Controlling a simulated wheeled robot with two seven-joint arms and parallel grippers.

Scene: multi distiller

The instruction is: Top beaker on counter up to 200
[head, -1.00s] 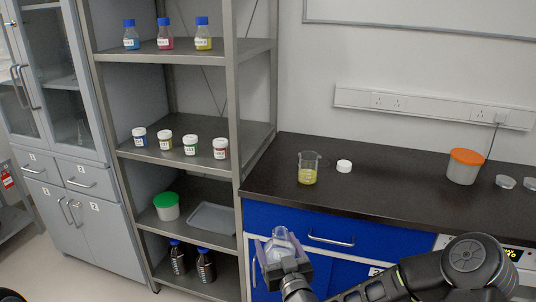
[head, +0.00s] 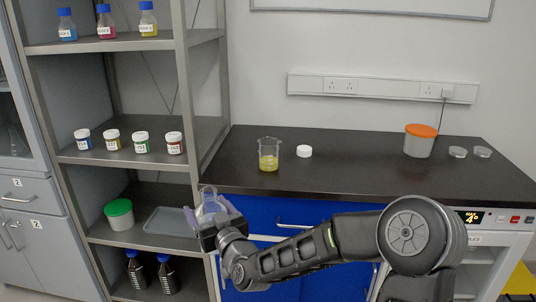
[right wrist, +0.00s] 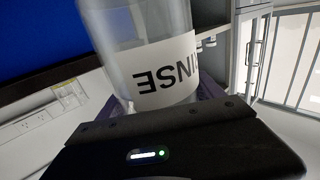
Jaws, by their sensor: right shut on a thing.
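A glass beaker (head: 268,160) with yellow liquid in its lower part stands upright on the black counter (head: 350,165), near its left end. My right gripper (head: 212,218) is shut on a clear bottle (head: 208,203), held in front of the counter's left front corner, lower than the beaker and to its left. In the right wrist view the clear bottle (right wrist: 135,35) fills the space between the fingers, and its white label reads "INSE" upside down, partly cut off. The liquid level in the bottle cannot be told. My left gripper is not in view.
An orange-lidded tub (head: 418,145) and small clear dishes (head: 458,152) stand further right. The metal shelf (head: 195,90) with bottles and jars rises left of the counter. The counter's middle is clear.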

